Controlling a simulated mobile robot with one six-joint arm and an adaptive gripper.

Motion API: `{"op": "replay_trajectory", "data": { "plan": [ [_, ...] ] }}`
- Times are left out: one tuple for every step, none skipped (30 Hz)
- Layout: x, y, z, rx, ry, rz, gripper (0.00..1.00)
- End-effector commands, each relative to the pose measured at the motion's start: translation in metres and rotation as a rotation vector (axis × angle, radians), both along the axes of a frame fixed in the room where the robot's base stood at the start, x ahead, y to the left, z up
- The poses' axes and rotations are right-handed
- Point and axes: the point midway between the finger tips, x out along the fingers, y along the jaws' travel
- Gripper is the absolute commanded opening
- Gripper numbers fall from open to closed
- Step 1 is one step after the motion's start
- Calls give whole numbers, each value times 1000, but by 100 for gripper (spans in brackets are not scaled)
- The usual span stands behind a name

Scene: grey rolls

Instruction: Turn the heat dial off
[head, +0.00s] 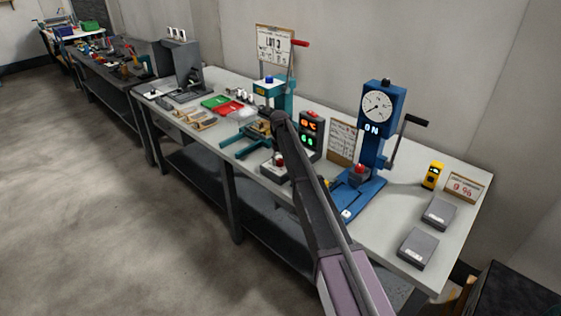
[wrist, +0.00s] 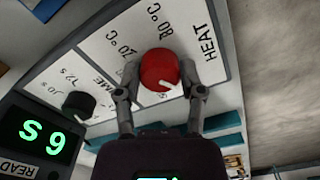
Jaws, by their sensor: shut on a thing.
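The heat dial (wrist: 160,68) is a round red knob with a white pointer mark. It sits on a white panel (wrist: 212,45) printed HEAT, with 80 °C and a second temperature mark beside it. In the wrist view the pointer lies toward the lower right of the knob, away from the printed temperatures. My gripper (wrist: 160,76) is shut on the dial, one finger on each side. In the head view my arm reaches over the middle of the bench and I cannot make out the fingertips.
A black time knob (wrist: 78,104) and a green display (wrist: 42,138) are beside the dial. The head view shows a teal press (head: 284,95), a dark box with lit displays (head: 311,130) and a blue press (head: 377,140) with a side lever. Grey blocks (head: 418,248) lie at right.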

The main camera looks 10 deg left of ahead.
Motion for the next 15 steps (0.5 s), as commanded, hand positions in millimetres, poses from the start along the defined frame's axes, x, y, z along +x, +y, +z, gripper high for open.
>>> {"op": "replay_trajectory", "data": {
  "plan": [
    [-2, 0, 0, 0, 4, 1, 3],
    [-2, 0, 0, 0, 4, 1, 3],
    [-2, 0, 0, 0, 4, 1, 57],
    [-2, 0, 0, 0, 4, 1, 66],
    [-2, 0, 0, 0, 4, 1, 74],
    [-2, 0, 0, 0, 4, 1, 85],
    [-2, 0, 0, 0, 4, 0, 85],
    [-2, 0, 0, 0, 4, 0, 85],
    [-1, 0, 0, 1, 3, 0, 85],
    [-1, 0, 0, 0, 2, 0, 85],
    [-1, 0, 0, 0, 2, 0, 85],
    [-1, 0, 0, 0, 1, 0, 85],
    [-1, 0, 0, 0, 1, 0, 85],
    [-1, 0, 0, 0, 1, -1, 85],
    [-1, 0, 0, 0, 1, -1, 85]
  ]
}}
